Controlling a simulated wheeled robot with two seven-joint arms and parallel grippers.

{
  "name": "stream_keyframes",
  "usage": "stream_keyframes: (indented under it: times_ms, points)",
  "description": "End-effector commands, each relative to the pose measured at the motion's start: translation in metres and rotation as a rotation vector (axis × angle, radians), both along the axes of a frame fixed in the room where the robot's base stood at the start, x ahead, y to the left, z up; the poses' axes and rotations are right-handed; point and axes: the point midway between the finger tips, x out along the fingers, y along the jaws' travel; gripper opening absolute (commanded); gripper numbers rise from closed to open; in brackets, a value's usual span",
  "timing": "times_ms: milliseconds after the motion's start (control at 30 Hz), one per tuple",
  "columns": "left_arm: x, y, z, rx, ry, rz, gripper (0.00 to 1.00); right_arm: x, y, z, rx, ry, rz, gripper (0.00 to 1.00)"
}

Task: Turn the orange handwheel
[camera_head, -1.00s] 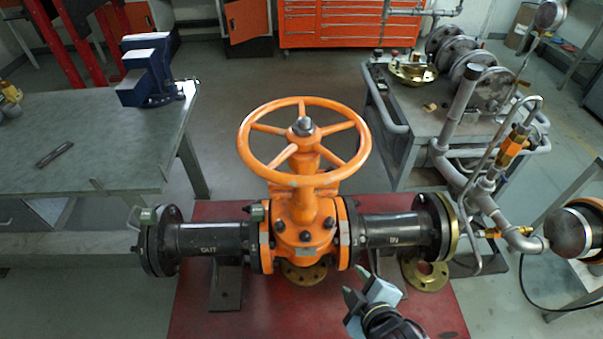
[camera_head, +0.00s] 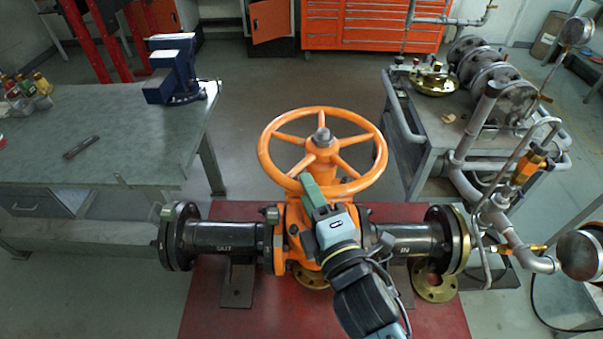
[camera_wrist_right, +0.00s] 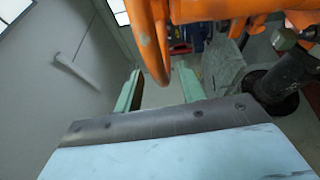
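The orange handwheel (camera_head: 348,184) is a spoked ring on top of the orange gate valve (camera_head: 282,240), in the middle of the head view. My right gripper (camera_head: 310,184) is at the near side of the rim and hides part of it and of the valve body. In the right wrist view its two green fingers are apart. The curved rim (camera_wrist_right: 148,40) comes down between them in the picture. I see no grip on it; how deep it sits between the fingers I cannot tell. My left gripper is not in view.
The valve's black flanged pipes (camera_head: 222,237) run left and right over a red base (camera_head: 215,310). A grey workbench (camera_head: 120,135) with a blue vise (camera_head: 175,72) stands left. A cart (camera_head: 430,130) with pipework is at the right. A brass flange (camera_head: 435,287) lies right of the valve.

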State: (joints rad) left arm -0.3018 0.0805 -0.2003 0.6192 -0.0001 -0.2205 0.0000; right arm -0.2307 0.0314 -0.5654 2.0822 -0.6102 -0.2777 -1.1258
Motion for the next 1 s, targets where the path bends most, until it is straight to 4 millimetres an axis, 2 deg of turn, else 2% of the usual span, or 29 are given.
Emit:
stream_keyframes:
  times_ms: [100,233,633,933,1000]
  points:
    - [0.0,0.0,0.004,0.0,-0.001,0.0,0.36,0.02,0.008,0.003,0.0,-0.001,-0.001,0.4]
    - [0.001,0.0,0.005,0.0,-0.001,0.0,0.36,0.032,0.013,0.002,0.0,0.001,0.0,0.4]
    - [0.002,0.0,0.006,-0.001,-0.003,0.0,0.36,0.038,0.016,0.002,-0.001,0.002,-0.001,0.4]
    - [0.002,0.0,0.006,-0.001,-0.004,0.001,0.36,0.038,0.016,0.002,0.0,0.0,-0.001,0.0]
    - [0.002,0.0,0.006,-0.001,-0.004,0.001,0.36,0.038,0.016,0.002,0.0,-0.001,0.0,0.0]
